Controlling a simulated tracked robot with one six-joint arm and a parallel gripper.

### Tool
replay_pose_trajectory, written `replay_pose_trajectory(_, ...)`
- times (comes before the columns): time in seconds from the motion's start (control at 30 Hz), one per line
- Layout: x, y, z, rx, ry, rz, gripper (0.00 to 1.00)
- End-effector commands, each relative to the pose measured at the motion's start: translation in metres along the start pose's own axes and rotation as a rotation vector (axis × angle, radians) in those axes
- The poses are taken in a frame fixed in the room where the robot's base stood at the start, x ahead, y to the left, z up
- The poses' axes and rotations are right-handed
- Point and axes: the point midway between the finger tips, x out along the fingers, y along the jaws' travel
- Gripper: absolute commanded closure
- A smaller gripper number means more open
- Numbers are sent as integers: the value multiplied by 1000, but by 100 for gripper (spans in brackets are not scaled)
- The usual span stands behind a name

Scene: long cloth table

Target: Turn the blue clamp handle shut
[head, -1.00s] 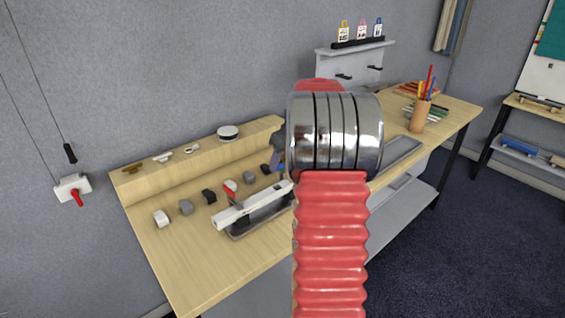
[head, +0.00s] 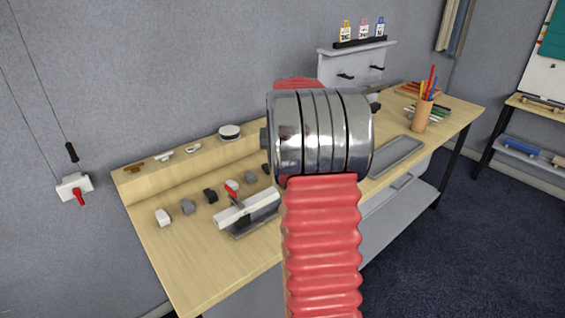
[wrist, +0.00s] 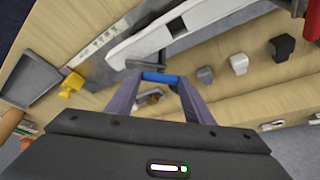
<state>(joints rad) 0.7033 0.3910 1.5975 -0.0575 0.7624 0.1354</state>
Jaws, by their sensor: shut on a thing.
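The blue clamp handle (wrist: 160,77) is a short blue bar in the wrist view, lying across between my fingertips. My gripper (wrist: 157,82) is shut on it, one finger at each end. A dark grey part (wrist: 146,65) sits right beside the handle, by the long white bar (wrist: 180,30). In the head view, the white bar (head: 248,208) lies over a grey base on the table, with a red lever near its left part. My arm hides the gripper and the blue handle in the head view.
A raised wooden ledge (head: 190,165) runs along the wall. A grey tray (head: 396,157) and a pencil cup (head: 421,115) are at right. The table's front left is clear.

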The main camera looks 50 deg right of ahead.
Motion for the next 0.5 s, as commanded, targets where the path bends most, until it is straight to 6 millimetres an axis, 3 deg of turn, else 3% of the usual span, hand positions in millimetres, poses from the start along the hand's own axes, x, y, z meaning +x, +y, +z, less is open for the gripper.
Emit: replay_pose_trajectory(0.5, 1, -7, 0, 326, -2, 135, 76)
